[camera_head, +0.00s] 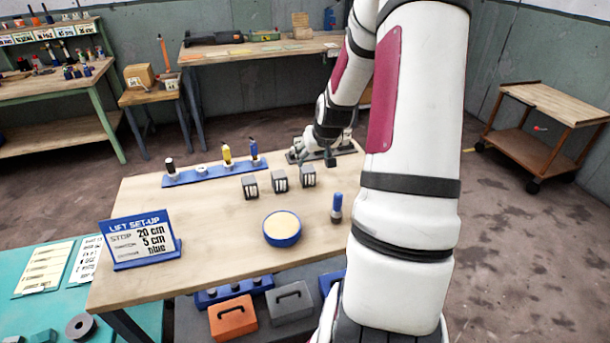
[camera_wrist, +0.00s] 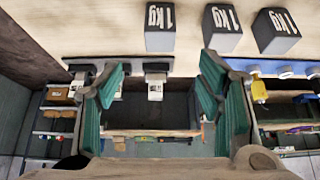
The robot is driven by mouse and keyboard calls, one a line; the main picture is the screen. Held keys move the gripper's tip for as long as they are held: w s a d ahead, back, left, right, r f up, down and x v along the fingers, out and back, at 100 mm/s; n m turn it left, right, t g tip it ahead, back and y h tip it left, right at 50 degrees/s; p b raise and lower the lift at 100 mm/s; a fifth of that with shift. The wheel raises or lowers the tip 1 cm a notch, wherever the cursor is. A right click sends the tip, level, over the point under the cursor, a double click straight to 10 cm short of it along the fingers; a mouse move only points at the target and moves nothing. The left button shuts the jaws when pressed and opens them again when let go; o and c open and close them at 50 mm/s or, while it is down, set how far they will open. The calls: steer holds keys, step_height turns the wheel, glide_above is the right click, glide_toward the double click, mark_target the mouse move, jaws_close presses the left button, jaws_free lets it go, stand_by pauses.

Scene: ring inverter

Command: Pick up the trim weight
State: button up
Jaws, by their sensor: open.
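Three dark cube weights stand in a row on the wooden table: a left one (camera_head: 250,187), a middle one (camera_head: 280,181) and a right one (camera_head: 308,176). In the wrist view they line the top edge, with the nearest cube (camera_wrist: 160,27) marked 1 kg. Nothing marks any of them as the trim weight. My gripper (camera_head: 331,157) is over the back right of the table, behind the right cube. In the wrist view my gripper (camera_wrist: 163,98) has its green-padded fingers wide apart with nothing between them.
A dark rail (camera_head: 296,157) lies under my gripper. A blue rack (camera_head: 215,175) with several upright tools is at the back left. A blue bowl (camera_head: 283,229) and a blue-topped cylinder (camera_head: 337,207) stand in front. A lift set-up sign (camera_head: 140,240) stands at left.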

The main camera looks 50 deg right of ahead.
mark_target(308, 169)
steer(key=x, duration=0.6)
steer(key=shift+w+f, duration=0.1)
steer(key=shift+f, duration=0.15)
steer(key=shift+x, duration=2.65)
steer(key=shift+s+a+f, duration=0.1)
steer(key=shift+s, duration=0.1)
jaws_close()
steer(key=shift+w, duration=0.1)
